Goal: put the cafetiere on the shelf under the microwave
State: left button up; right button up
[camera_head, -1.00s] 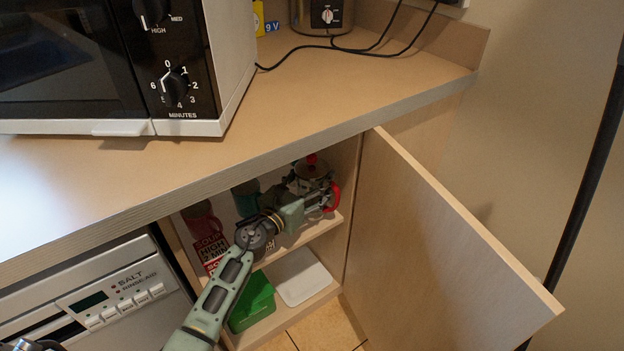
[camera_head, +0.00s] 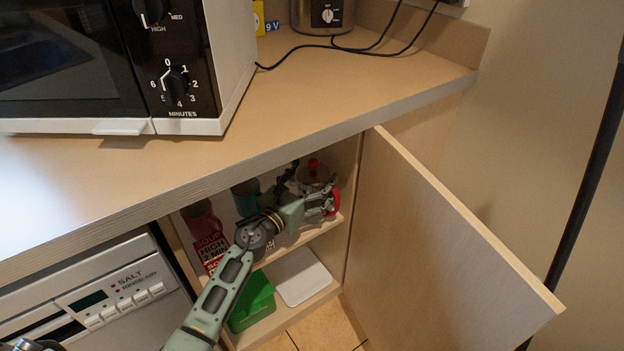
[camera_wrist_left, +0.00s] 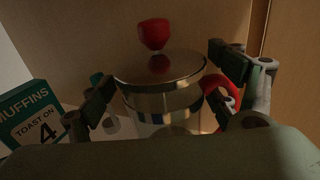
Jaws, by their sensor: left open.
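The cafetiere (camera_head: 313,172) has a metal lid, a red knob and a red handle. It stands on the upper shelf (camera_head: 318,227) inside the open cupboard under the counter that bears the microwave (camera_head: 105,60). My left gripper (camera_head: 306,186) is at the cafetiere, inside the cupboard. In the left wrist view its open fingers (camera_wrist_left: 168,88) stand to either side of the cafetiere (camera_wrist_left: 162,72), with the right finger near the red handle (camera_wrist_left: 222,100). The lower part of the cafetiere is hidden by the gripper body.
A green box (camera_head: 254,302) and a white item (camera_head: 302,277) lie below. The open cupboard door (camera_head: 440,250) is at the right. A muffin box (camera_wrist_left: 40,118) stands left.

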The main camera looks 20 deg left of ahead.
aim_at(303, 185)
pick_arm(q)
jog(key=shift+r+p, duration=0.75)
jog(key=v, duration=0.6)
jog(key=shift+s+f, duration=0.15)
jog(key=shift+s+a, duration=0.2)
jog(key=shift+s, duration=0.4)
pick_arm(e)
notch_tip(303, 185, down, 6)
jog(key=shift+s, duration=0.3)
jog(key=shift+f, duration=0.1)
